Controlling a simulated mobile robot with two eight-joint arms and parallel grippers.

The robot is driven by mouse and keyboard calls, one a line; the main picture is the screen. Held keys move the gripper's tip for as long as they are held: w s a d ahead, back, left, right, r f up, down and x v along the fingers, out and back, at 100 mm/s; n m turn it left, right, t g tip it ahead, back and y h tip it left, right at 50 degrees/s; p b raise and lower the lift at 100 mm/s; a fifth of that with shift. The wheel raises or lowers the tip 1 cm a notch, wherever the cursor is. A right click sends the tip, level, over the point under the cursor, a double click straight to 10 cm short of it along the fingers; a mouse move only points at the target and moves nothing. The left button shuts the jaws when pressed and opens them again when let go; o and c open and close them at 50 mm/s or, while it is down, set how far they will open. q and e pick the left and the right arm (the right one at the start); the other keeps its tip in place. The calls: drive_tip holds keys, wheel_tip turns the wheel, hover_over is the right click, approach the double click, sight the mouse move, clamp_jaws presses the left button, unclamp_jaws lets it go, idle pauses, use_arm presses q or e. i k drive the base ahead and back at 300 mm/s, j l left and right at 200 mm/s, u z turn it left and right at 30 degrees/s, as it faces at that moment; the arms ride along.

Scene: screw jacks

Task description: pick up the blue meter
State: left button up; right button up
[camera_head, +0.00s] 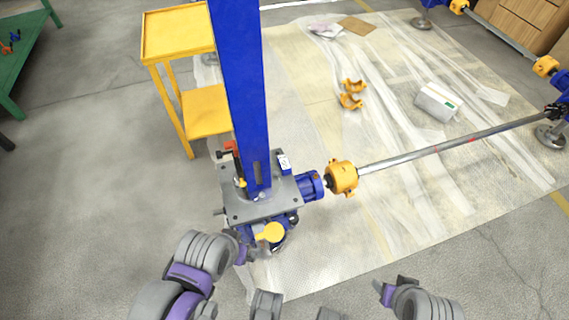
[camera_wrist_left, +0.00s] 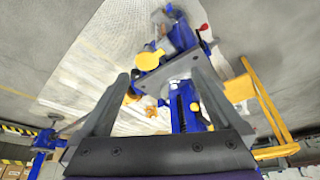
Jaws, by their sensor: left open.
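I cannot clearly make out a blue meter in either view. My left gripper (camera_head: 243,251) is at the near side of the blue screw jack (camera_head: 258,205), partly hidden in the head view. In the left wrist view, the left gripper (camera_wrist_left: 160,75) has its fingers wide apart, with nothing held between them. The jack's grey plate and a round yellow disc (camera_wrist_left: 149,60) show beyond the fingers; the disc also shows at the jack's front in the head view (camera_head: 270,233). My right gripper (camera_head: 391,291) is at the lower right, apart from the jack; its finger opening is unclear.
A tall blue column (camera_head: 240,90) rises from the jack. A steel shaft (camera_head: 450,146) runs right from the yellow coupling (camera_head: 342,177). A yellow cart (camera_head: 178,34) stands behind left. A green table (camera_head: 30,38) with small items is far left. Left floor is clear.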

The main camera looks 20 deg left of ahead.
sight(286, 167)
drive_tip(key=k+u, duration=0.1)
drive_tip(key=u, duration=0.3)
drive_tip(key=k+u, duration=0.1)
drive_tip(key=u, duration=0.3)
drive_tip(key=k+u, duration=0.1)
drive_tip(key=u, duration=0.3)
drive_tip(key=k+u, duration=0.1)
drive_tip(key=u, duration=0.3)
